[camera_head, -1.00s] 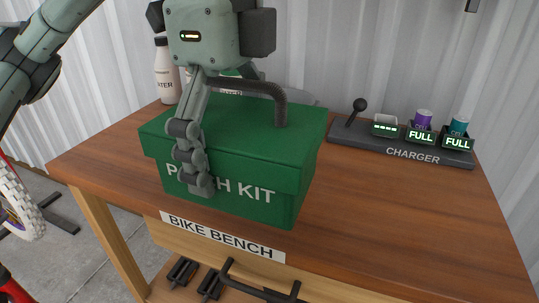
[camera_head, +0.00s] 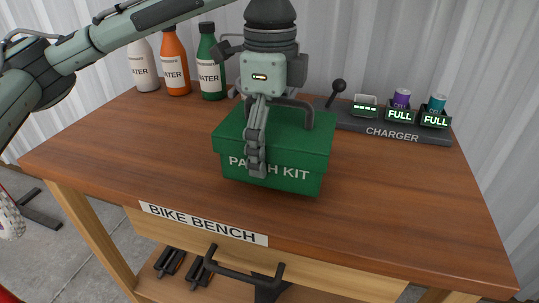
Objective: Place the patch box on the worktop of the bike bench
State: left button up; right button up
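The patch box (camera_head: 228,154) is a green lidded box marked "PATCH KIT" with a dark arched handle. It is upright over the middle of the brown worktop (camera_head: 400,195) of the bike bench. Its underside looks at or very near the wood; I cannot tell for sure if it touches. My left gripper (camera_head: 258,150) comes down from above at the handle, one finger hanging in front of the lid and front face. It appears shut on the handle; the other finger is hidden. My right gripper is not in view.
Several water bottles (camera_head: 174,62) stand at the back left of the worktop. A charger (camera_head: 390,128) with a lever and lit "FULL" displays lies along the back right. The worktop's front and right are clear. Below the "BIKE BENCH" label (camera_head: 203,223) are dark fittings (camera_head: 240,270).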

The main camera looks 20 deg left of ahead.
pick_arm(q)
jog(key=shift+f, duration=1.3)
jog(key=o, duration=0.8)
notch_tip(320, 180, up, 12)
jog(key=shift+r, duration=0.2)
jog(key=shift+f, duration=0.15)
notch_tip(320, 180, down, 12)
jog(key=shift+r, duration=1.9)
